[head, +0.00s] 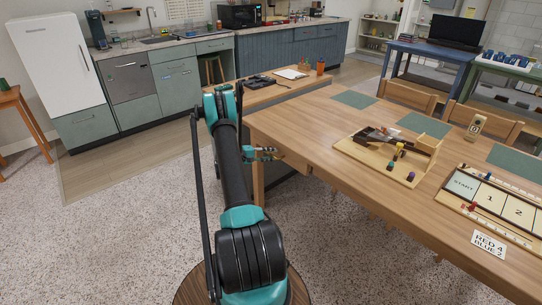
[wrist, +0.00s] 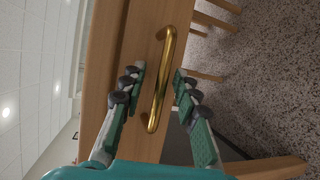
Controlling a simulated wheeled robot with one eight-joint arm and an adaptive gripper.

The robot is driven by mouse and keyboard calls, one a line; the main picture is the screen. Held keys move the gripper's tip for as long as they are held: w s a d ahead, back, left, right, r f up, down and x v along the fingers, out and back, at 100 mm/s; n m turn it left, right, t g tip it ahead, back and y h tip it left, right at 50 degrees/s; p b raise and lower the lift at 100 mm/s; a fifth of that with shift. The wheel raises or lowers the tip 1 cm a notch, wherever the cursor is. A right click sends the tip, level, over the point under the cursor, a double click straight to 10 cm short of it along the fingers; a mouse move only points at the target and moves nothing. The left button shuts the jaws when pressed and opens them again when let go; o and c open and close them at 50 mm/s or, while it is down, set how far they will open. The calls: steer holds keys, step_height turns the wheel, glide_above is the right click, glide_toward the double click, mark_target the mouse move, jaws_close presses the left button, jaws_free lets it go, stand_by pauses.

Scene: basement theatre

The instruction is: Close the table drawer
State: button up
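The wooden table (head: 330,125) stands to the right of my arm in the head view. Its drawer (head: 291,160) shows as a wooden edge at the table's near left end, beside my gripper (head: 263,153). In the wrist view, a brass bar handle (wrist: 157,103) is fixed to the wooden drawer front (wrist: 146,50). My gripper (wrist: 159,75) is open, with one finger on each side of the handle. I see gaps between the fingers and the handle. How far the drawer stands out is hard to tell.
On the table are a wooden game set (head: 385,160), a numbered board (head: 492,200), a sign card (head: 488,244) and green mats (head: 355,99). Chairs (head: 408,97) stand along its far side. The speckled floor (head: 130,230) left of my arm is clear.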

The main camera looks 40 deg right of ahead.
steer(key=v, duration=1.2)
stand_by(0.3)
steer(key=s+a+r+n+t+y, duration=0.3)
steer(key=s+a+r+t+y, duration=0.35)
steer(key=a+r, duration=0.85)
steer(key=s+a+t+y, duration=0.1)
steer(key=s+a+y, duration=0.3)
steer(key=s+a, duration=0.6)
steer(key=s+a+f+t+y, duration=0.1)
steer(key=s+a+y, duration=0.3)
steer(key=s+a, duration=0.7)
steer(key=s, duration=0.4)
steer(key=shift+s+a+f, duration=0.15)
steer(key=shift+s+a, duration=0.1)
